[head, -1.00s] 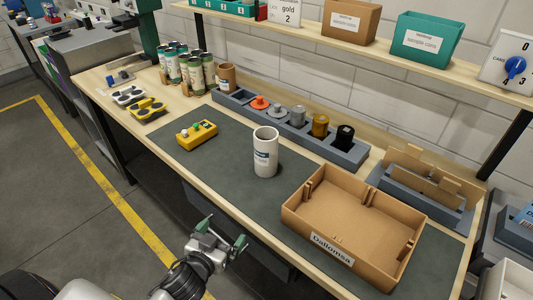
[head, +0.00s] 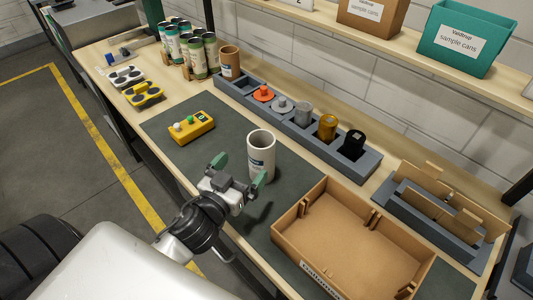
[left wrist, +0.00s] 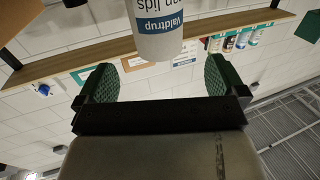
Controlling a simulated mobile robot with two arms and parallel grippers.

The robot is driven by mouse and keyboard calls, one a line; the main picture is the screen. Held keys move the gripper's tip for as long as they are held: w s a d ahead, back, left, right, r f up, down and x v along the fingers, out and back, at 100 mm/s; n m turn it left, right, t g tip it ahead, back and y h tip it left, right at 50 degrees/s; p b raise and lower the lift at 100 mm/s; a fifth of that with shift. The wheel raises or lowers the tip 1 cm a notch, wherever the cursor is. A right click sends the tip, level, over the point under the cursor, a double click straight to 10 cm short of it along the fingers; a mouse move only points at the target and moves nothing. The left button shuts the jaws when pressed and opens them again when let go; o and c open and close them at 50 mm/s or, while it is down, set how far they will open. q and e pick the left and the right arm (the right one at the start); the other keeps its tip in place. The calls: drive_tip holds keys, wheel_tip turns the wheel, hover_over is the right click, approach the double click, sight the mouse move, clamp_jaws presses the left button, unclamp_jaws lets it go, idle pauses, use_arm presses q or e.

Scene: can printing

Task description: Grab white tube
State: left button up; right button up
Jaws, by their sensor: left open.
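The white tube (head: 261,154) stands upright on the dark mat (head: 221,190) in the head view. In the left wrist view the white tube (left wrist: 158,28), with a blue "Valdrup" label, shows at the top, beyond the fingers. My left gripper (head: 241,168) is open, with green finger pads, close beside the tube on its near left side. In the left wrist view my left gripper (left wrist: 160,82) has nothing between its fingers, and the tube lies ahead of the gap. My right gripper is not in view.
A cardboard box (head: 339,245) stands to the tube's right. A yellow device (head: 191,128) lies to its left. A grey rack (head: 291,123) with coloured lids runs behind. Cans (head: 190,49) stand at the back left. A shelf (head: 396,39) hangs above the bench.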

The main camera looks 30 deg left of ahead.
sight(254, 151)
use_arm(q)
drive_tip(key=w, duration=0.3)
drive_tip(key=shift+w+r+p, duration=0.15)
drive_tip(key=shift+r+p, duration=0.05)
drive_tip(key=shift+p, duration=0.2)
drive_tip(key=w, duration=0.1)
drive_tip(key=w+p, duration=0.1)
drive_tip(key=w, duration=0.1)
drive_tip(key=w+p, duration=0.1)
drive_tip(key=w, duration=0.1)
drive_tip(key=shift+d+r, duration=0.25)
drive_tip(key=shift+r, duration=0.05)
drive_tip(key=shift+w+f, duration=0.15)
drive_tip(key=shift+w, duration=0.2)
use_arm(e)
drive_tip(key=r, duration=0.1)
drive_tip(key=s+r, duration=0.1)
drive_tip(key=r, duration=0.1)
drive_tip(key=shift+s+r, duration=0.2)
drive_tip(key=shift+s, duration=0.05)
use_arm(q)
drive_tip(key=shift+s, duration=0.1)
drive_tip(key=shift+c, duration=0.3)
drive_tip(key=c, duration=1.2)
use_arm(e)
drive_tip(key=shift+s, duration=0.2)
